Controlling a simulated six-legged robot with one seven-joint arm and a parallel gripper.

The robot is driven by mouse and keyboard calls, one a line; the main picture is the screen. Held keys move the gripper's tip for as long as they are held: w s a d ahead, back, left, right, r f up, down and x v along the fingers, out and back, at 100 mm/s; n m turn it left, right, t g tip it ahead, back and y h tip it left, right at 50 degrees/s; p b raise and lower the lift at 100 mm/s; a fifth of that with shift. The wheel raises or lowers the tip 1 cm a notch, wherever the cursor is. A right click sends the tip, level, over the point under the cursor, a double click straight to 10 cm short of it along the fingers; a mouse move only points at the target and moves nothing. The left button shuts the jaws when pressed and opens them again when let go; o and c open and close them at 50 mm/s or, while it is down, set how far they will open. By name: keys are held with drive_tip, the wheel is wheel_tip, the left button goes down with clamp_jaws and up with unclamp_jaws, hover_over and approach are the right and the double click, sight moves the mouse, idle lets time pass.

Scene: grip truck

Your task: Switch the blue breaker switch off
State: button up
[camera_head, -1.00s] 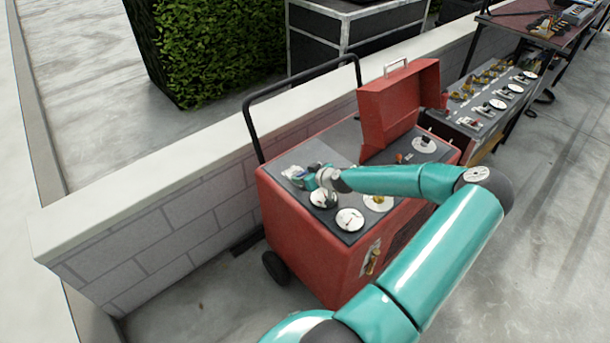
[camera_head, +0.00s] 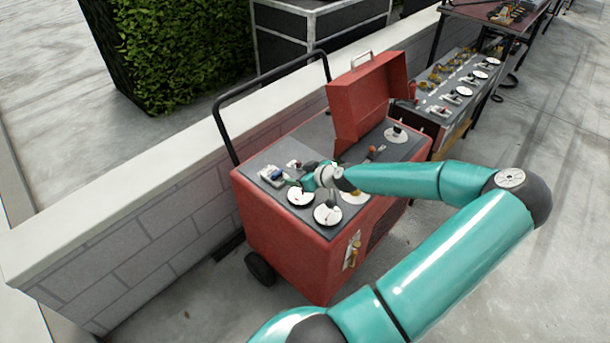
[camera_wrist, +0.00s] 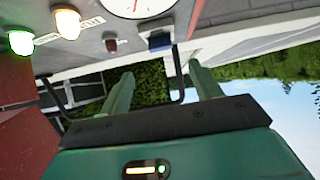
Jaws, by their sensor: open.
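The blue breaker switch (camera_head: 277,175) sits on a pale base on the dark top panel of a red cart, near its left end. In the wrist view the blue switch (camera_wrist: 159,40) shows above the gap between my fingertips, with clear space around it. My gripper (camera_head: 300,183) is just right of the switch in the head view, partly hidden by my wrist. In the wrist view my gripper (camera_wrist: 160,85) has its two green fingers wide apart with nothing between them. I cannot tell whether the switch is on or off.
White round dials (camera_head: 328,214) are beside my gripper on the red cart (camera_head: 285,245). Lit lamps (camera_wrist: 67,22) and a gauge (camera_wrist: 138,5) show in the wrist view. An open red lid (camera_head: 366,97) stands behind. A low wall (camera_head: 120,225) runs along the cart.

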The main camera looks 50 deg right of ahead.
drive_tip(key=v, duration=0.2)
drive_tip(key=shift+s+r, duration=0.2)
drive_tip(key=shift+s, duration=0.05)
drive_tip(key=shift+a, duration=0.1)
idle(0.4)
drive_tip(key=a+f+g, duration=0.1)
drive_tip(key=a, duration=0.1)
drive_tip(key=w+a+n+g+y, duration=0.1)
drive_tip(key=a, duration=0.2)
drive_tip(key=w+a+f+n+g+y, duration=0.1)
drive_tip(key=a, duration=0.2)
drive_tip(key=shift+w+a+f, duration=0.1)
drive_tip(key=shift+w+f, duration=0.15)
drive_tip(key=shift+f, duration=0.1)
drive_tip(key=s+a+r+g+h, duration=0.25)
drive_tip(key=a+r+g, duration=0.25)
drive_tip(key=a+r, duration=1.65)
drive_tip(key=s+a+r+t+y, duration=0.1)
drive_tip(key=s+a+r+t, duration=0.1)
drive_tip(key=s+a+r, duration=0.5)
drive_tip(key=a+r, duration=0.2)
drive_tip(key=a, duration=0.3)
drive_tip(key=shift+s+r+m+y, duration=0.15)
drive_tip(key=shift+r+m+y, duration=0.05)
drive_tip(key=shift+m+y, duration=0.2)
